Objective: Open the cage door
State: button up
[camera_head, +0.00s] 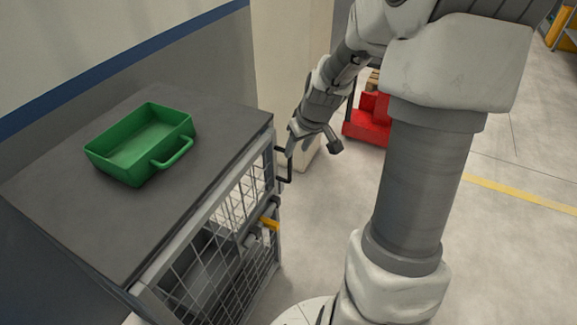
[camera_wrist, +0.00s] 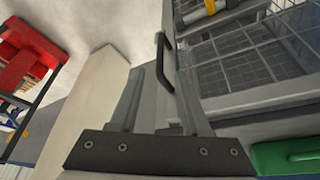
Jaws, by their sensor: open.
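The cage (camera_head: 205,262) stands at the left in the head view, with a dark flat top and a wire-mesh front. Its mesh door (camera_wrist: 250,60) appears in line with the frame; I see no clear gap. A black bar handle (camera_head: 289,165) sticks out near the front's far upper corner. It also shows in the wrist view (camera_wrist: 165,62). A yellow latch (camera_head: 269,223) sits lower on the front. My gripper (camera_head: 314,148) is open beside the handle. In the wrist view the handle lies between the fingertips' lines of sight (camera_wrist: 160,65); I cannot tell whether they touch.
A green crate (camera_head: 146,173) sits on the cage top (camera_head: 70,215). A red pallet truck (camera_head: 368,124) is farther back. The floor (camera_head: 330,235) in front of the cage is clear.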

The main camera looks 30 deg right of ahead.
aim_at(291, 161)
jog(key=b+x, duration=0.2)
jog(key=x, duration=0.8)
grip_shut()
dwell(1.2)
